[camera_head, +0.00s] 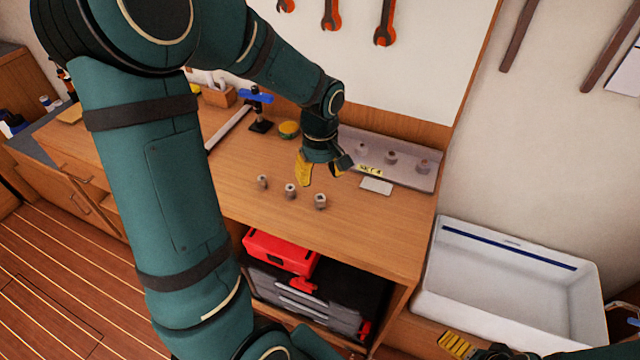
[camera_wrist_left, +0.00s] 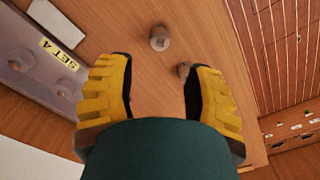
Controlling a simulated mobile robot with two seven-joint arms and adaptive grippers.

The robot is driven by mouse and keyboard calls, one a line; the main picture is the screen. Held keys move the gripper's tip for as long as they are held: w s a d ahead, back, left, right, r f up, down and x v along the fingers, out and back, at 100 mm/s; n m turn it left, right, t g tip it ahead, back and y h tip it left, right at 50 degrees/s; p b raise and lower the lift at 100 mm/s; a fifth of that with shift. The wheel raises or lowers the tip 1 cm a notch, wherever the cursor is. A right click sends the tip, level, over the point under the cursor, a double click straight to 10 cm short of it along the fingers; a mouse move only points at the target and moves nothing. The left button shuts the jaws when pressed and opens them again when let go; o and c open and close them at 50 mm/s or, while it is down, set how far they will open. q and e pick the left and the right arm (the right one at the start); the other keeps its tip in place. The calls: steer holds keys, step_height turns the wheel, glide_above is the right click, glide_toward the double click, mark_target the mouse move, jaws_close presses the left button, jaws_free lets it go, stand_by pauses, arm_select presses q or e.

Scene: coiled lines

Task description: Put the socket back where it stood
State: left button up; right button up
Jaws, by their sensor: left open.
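Three grey metal sockets stand in a row on the wooden bench: a small left one (camera_head: 262,182), a middle one (camera_head: 290,190) and a larger right one (camera_head: 320,201). In the left wrist view, one socket (camera_wrist_left: 160,38) shows beyond the fingers, and another (camera_wrist_left: 184,69) is partly hidden by a finger. A grey tray (camera_head: 408,180) labelled "SET 4" (camera_head: 370,170) holds three more sockets. My left gripper (camera_head: 324,167) is open and empty above the bench, between the row and the tray. My right gripper (camera_head: 458,345) shows only partly at the bottom edge.
A grey card (camera_head: 376,186) lies in front of the tray. A blue-handled clamp (camera_head: 258,98) and a yellow-green roll (camera_head: 289,130) are behind left. A white basin (camera_head: 510,270) is to the right, and a red toolbox (camera_head: 280,252) sits below. The bench front is clear.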

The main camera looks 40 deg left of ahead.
arm_select(q)
step_height(320, 180, up, 2)
steer(key=shift+r, duration=0.15)
stand_by(0.6)
